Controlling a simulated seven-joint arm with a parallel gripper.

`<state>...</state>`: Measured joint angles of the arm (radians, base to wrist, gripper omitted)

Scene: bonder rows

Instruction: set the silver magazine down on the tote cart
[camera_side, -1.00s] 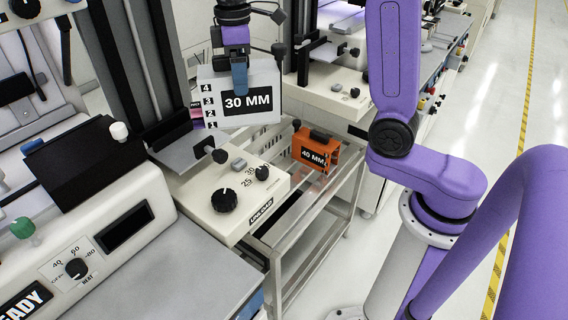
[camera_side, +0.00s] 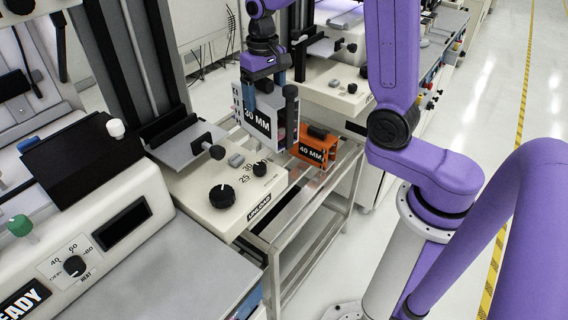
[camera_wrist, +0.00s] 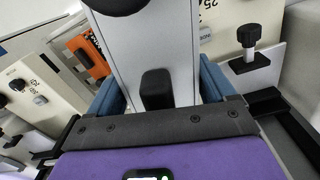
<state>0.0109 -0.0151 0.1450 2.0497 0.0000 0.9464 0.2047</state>
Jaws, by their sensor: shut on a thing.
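The silver magazine (camera_side: 285,122), with a black 30 MM label, is upright in my gripper (camera_side: 266,90). My gripper is shut on it from above, with blue fingers on its sides. In the wrist view the silver magazine (camera_wrist: 156,50) fills the middle between the blue fingers. In the side view it is in front of the back part of the tote cart (camera_side: 338,178), just left of the orange magazine. I cannot tell whether its base touches the cart; its lower edge is partly hidden by the unload station.
An orange 40 MM magazine (camera_side: 318,149) stands on the cart, close to the silver one. The cream unload station (camera_side: 225,190) with knobs borders the cart on the left. The cart's front part is bare. Another machine (camera_side: 335,88) stands behind.

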